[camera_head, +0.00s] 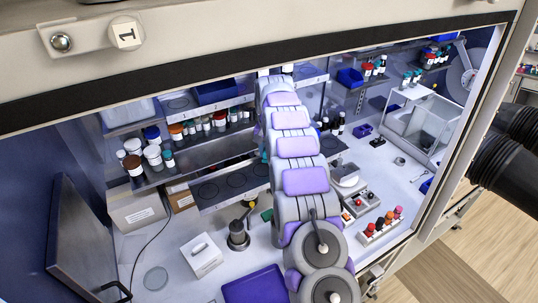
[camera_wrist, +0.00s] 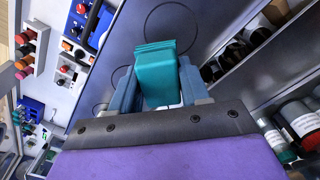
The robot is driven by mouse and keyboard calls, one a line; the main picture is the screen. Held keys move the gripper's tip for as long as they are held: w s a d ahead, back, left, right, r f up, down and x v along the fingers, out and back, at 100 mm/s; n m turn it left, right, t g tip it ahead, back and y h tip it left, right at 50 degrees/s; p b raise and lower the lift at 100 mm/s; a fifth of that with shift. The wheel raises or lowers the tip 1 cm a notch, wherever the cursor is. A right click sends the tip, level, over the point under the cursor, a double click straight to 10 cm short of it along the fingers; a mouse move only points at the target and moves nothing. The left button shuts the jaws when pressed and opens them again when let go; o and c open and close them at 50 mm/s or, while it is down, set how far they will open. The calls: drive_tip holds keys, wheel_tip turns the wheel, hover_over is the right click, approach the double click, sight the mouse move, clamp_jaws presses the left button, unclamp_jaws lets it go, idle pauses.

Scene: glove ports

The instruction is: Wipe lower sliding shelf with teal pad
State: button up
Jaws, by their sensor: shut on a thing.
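I cannot tell if the pad touches that surface. In the head view, the lower sliding shelf (camera_head: 222,187) is a grey panel with several dark rings, left of my arm and partly behind it. My arm reaches through the opening to the shelves and mostly hides the gripper and pad there.
Bottles (camera_wrist: 299,119) also stand close at right in the wrist view.

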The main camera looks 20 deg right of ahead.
drive_tip(key=shift+r, duration=1)
drive_tip(key=shift+r+p, duration=0.1)
drive_tip(key=shift+p, duration=0.25)
drive_tip(key=shift+r+p, duration=0.7)
drive_tip(key=shift+r, duration=0.75)
